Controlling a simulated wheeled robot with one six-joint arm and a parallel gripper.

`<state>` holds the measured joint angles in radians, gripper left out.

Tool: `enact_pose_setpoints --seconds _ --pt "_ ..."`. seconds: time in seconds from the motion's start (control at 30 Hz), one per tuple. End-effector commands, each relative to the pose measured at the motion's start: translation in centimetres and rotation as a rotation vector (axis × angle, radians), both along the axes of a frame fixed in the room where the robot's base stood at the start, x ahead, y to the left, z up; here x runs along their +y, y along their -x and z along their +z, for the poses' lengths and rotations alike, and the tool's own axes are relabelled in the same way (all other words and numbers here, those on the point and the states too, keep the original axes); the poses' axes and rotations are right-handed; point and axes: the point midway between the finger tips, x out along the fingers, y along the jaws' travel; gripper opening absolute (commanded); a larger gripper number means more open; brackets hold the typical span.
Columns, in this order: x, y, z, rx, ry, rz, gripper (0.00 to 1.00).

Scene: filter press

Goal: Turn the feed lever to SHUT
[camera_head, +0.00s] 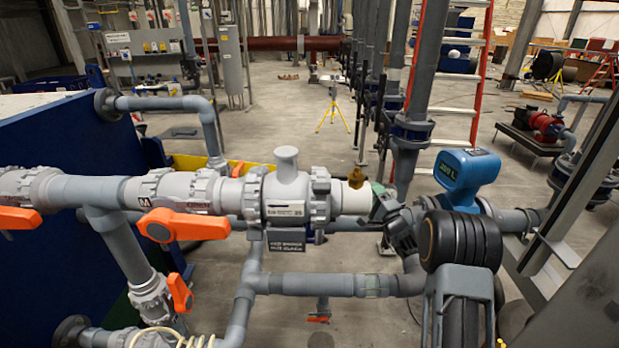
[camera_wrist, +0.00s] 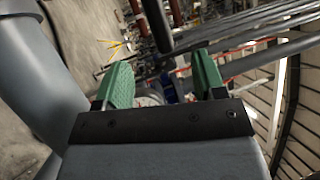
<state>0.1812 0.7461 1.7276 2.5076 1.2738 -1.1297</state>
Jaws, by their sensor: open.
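Several orange valve levers show in the head view. The largest (camera_head: 185,225) sits on the grey pipe left of centre, with its handle pointing right, along the pipe. Another lever (camera_head: 18,218) is at the left edge, and a third lever (camera_head: 180,293) hangs on the lower left branch. I cannot read which one is the feed lever. My gripper (camera_head: 380,190) is right of centre, near a brass fitting on the pipe and well to the right of these levers. In the wrist view my gripper (camera_wrist: 163,80) has two green fingers wide apart with nothing held between them.
A grey valve body (camera_head: 288,198) with dark label plates stands between the largest lever and my gripper. A blue meter (camera_head: 468,175) is behind my arm. A blue panel (camera_head: 65,165) stands at left. Vertical pipes and an orange ladder (camera_head: 470,75) rise behind.

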Motion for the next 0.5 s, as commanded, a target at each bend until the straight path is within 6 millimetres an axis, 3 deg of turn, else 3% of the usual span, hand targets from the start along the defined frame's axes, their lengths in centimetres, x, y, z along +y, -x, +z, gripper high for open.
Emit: enact_pose_setpoints --seconds 0.17,0.5 --pt "0.7 -1.2 0.7 -0.025 0.047 -0.007 0.64" --pt "3.1 -5.9 1.9 -0.024 0.046 -0.006 0.64"
